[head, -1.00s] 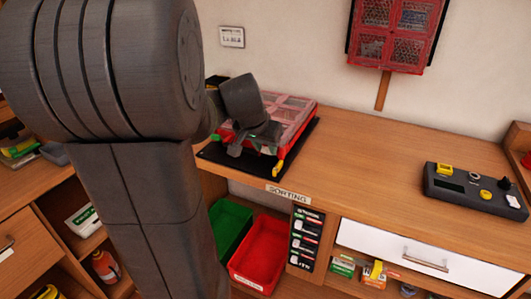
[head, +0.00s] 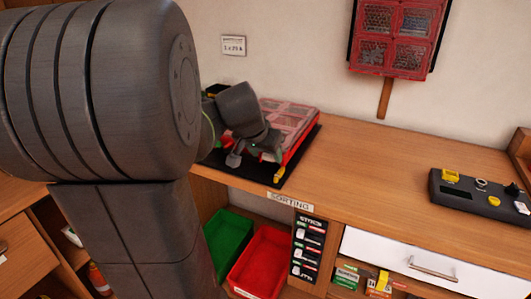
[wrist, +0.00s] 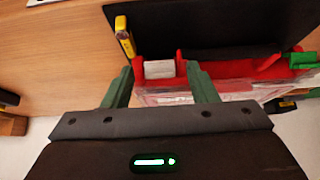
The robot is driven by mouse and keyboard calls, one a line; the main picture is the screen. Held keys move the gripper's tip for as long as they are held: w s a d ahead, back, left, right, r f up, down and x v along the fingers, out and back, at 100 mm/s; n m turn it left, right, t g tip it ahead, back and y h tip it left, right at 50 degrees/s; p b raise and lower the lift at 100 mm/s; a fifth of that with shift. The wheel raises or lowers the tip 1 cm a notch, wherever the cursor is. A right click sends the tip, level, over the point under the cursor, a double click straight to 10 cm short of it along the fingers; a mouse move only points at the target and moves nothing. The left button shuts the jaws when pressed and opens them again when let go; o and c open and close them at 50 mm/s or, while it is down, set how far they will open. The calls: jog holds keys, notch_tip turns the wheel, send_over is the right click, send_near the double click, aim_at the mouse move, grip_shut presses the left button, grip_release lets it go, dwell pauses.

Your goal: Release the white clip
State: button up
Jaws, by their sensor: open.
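The white clip (wrist: 160,69) sits between two red posts on the front edge of a red case (wrist: 228,88) with a clear lid. My gripper (wrist: 160,73) is open, with one green finger on each side of the clip and gaps between. I cannot tell whether the clip is fastened. In the head view my gripper (head: 253,158) is low at the front left of the case (head: 296,118), and the clip is hidden there. A green clip (wrist: 303,61) is on the same edge, at the right in the wrist view.
The case lies on a black mat (head: 283,179) on the wooden bench. A yellow piece (wrist: 125,38) stands beside the case's corner. A control box (head: 480,190) is at the right; the bench between is clear. A similar red case (head: 395,35) hangs on the wall.

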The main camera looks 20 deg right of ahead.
jog(key=shift+r, duration=0.1)
jog(key=p+v, duration=0.1)
jog(key=v, duration=1.2)
jog(key=shift+a+r+p, duration=0.15)
jog(key=shift+r+p, duration=0.1)
jog(key=shift+p, duration=0.1)
jog(key=b+x, duration=0.1)
jog(key=x, duration=1.3)
jog(key=shift+s+b, duration=0.2)
jog(key=shift+b, duration=0.15)
jog(key=shift+r, duration=0.1)
